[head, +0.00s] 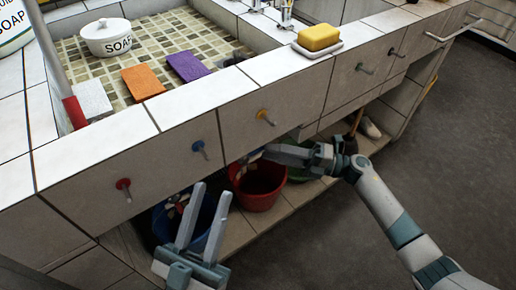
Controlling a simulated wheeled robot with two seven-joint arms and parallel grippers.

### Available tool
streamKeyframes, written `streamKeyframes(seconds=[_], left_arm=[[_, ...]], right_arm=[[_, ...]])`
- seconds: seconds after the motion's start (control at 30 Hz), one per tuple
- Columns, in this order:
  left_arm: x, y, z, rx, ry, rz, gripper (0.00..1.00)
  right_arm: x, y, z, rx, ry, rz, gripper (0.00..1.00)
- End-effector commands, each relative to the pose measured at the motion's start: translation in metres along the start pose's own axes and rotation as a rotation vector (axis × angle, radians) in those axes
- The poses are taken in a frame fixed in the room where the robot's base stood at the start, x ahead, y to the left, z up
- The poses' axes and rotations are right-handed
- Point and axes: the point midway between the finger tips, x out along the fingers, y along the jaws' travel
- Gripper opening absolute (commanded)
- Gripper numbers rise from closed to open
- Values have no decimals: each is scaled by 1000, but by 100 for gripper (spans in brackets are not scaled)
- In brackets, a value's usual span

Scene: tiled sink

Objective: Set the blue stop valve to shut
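The blue stop valve (199,148) is on the tiled front of the sink, between a red valve (123,185) and a yellow valve (264,115). Its small metal lever points down and slightly right. My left gripper (211,191) is below the blue valve in the picture, its two fingers spread and pointing up, with nothing between them. My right gripper (268,154) is lower right of the blue valve, below the yellow valve, with its fingers pointing left. The gap between its fingers cannot be made out. Neither gripper appears to touch the blue valve.
More valves (365,69) follow along the front to the right. Below are a blue bucket (164,224), a red bucket (262,187) and a green basin (300,174) on a shelf. Sponges and a soap dish (107,38) are on top. The dark floor (450,150) at right is clear.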

Motion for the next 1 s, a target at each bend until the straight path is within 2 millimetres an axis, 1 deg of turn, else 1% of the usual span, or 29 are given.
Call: streamKeyframes(seconds=[0.03,0.1,0.3,0.43,0.73,0.77,0.8,0.87,1.0], left_arm=[[0,0,0,0,2,0,31],[0,0,-1,0,5,0,31],[0,-1,-2,2,11,-1,31],[1,-2,-2,3,15,0,31],[1,-2,-3,4,17,0,31],[1,-2,-3,4,18,0,31],[1,-2,-3,4,18,0,31],[2,-2,-3,4,18,0,31],[2,-2,-4,5,19,0,31]], right_arm=[[10,1,0,-1,2,3,29],[20,1,0,-1,1,2,29],[41,0,0,-1,1,1,29],[46,0,0,0,0,1,29],[47,0,0,0,0,0,29],[47,0,0,0,0,0,24],[47,0,0,0,0,0,15],[47,0,0,0,0,0,0],[47,0,0,0,0,0,0]])
